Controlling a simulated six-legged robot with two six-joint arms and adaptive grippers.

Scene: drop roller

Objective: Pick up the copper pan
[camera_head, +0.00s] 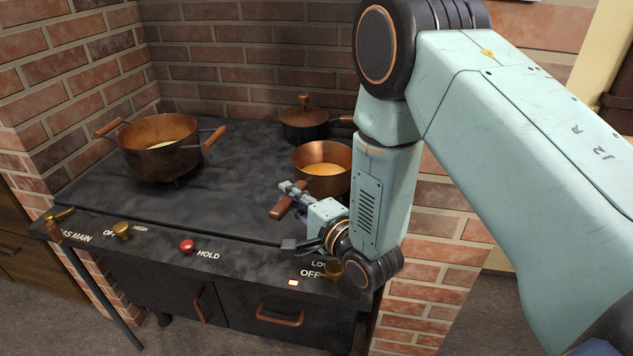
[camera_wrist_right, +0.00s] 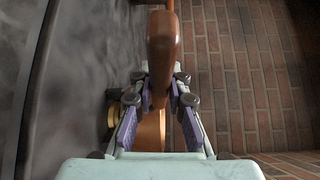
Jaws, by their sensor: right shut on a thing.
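The copper pan (camera_head: 325,183) sits at the right front of the dark stove top, with something orange-yellow inside it. Its wooden handle (camera_head: 281,208) points toward the stove's front. My right gripper (camera_head: 297,196) is shut on this handle. In the right wrist view the brown handle (camera_wrist_right: 164,50) runs between the purple-padded fingers of the gripper (camera_wrist_right: 160,88). My arm hides part of the pan's right side. I cannot tell whether the pan's base is clear of the stove. My left gripper is not in view.
A large copper pot (camera_head: 160,158) with two wooden handles stands at the left of the stove (camera_head: 235,205). A lidded dark pan (camera_head: 304,124) stands behind the copper pan. Brick walls close the back and left. Knobs and a red button (camera_head: 187,246) line the front panel.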

